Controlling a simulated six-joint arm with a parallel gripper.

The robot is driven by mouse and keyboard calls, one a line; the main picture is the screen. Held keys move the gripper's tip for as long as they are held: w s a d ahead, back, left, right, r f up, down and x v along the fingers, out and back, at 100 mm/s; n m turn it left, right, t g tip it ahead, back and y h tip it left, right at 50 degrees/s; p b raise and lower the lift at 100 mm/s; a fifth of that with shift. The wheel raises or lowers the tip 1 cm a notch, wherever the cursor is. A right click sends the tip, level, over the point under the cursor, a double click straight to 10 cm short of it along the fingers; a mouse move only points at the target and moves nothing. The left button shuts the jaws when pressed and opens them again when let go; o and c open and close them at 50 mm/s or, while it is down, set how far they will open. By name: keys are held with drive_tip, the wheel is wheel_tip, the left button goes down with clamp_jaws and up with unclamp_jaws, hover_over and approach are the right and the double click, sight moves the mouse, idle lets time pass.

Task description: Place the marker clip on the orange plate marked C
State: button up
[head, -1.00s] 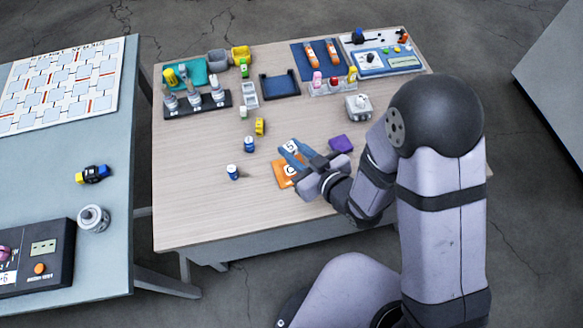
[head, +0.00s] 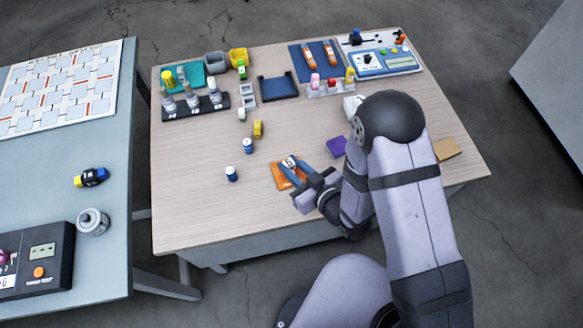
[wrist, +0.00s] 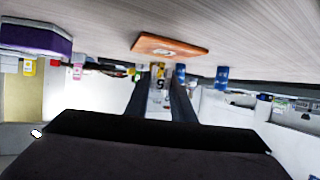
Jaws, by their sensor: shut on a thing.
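The orange plate (head: 279,183) lies flat near the front middle of the wooden table. My gripper (head: 287,168) is over it and covers much of it, with its letter hidden in the head view. The gripper is shut on the marker clip (head: 290,161), a small white piece with a dark mark. In the wrist view the clip (wrist: 157,100) sits between the two fingers, and the orange plate (wrist: 165,48) shows beyond the fingertips with a pale label on it. I cannot tell whether the clip touches the plate.
Two blue-capped vials (head: 231,174) (head: 248,146) stand left of the plate. A yellow item (head: 258,129) is behind them. A purple block (head: 336,147) lies to the right. A tan plate (head: 446,149) is at the right edge. The front-left tabletop is clear.

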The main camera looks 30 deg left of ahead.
drive_tip(key=shift+f, duration=0.95)
drive_tip(key=shift+f, duration=0.1)
drive_tip(key=shift+f, duration=0.1)
drive_tip(key=o, duration=1)
drive_tip(key=shift+r, duration=0.25)
drive_tip(key=shift+v, duration=3.75)
